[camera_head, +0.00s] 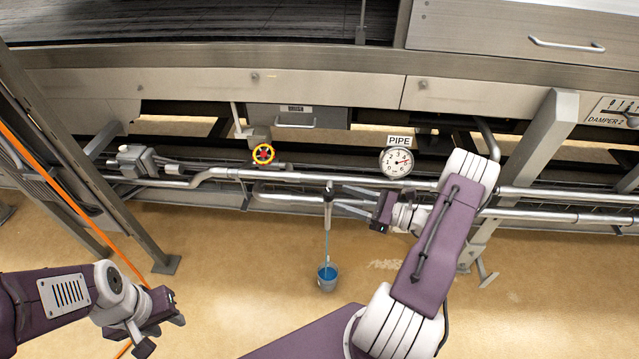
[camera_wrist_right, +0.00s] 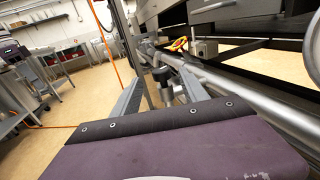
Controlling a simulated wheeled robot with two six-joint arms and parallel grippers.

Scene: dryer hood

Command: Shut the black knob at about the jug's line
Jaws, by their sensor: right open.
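A small tap with a dark knob (camera_head: 329,187) hangs from the lower pipe near the middle of the head view. A thin blue stream runs from it into a jug (camera_head: 327,284) with blue liquid on the floor below. My right gripper (camera_head: 340,196) is open, its two fingers pointing left at the tap from close by. In the right wrist view the knob (camera_wrist_right: 161,74) shows between the spread fingers (camera_wrist_right: 162,84); I cannot tell whether they touch it. My left gripper (camera_head: 164,333) is low at the left, far from the tap; its jaw opening is unclear.
A red and yellow handwheel (camera_head: 263,154) sits on the pipe at left. A round gauge (camera_head: 396,162) marked PIPE is at right, above my right wrist. Metal pipes (camera_head: 270,176) run across under the machine. A slanted leg (camera_head: 530,150) stands at right. The floor in front is open.

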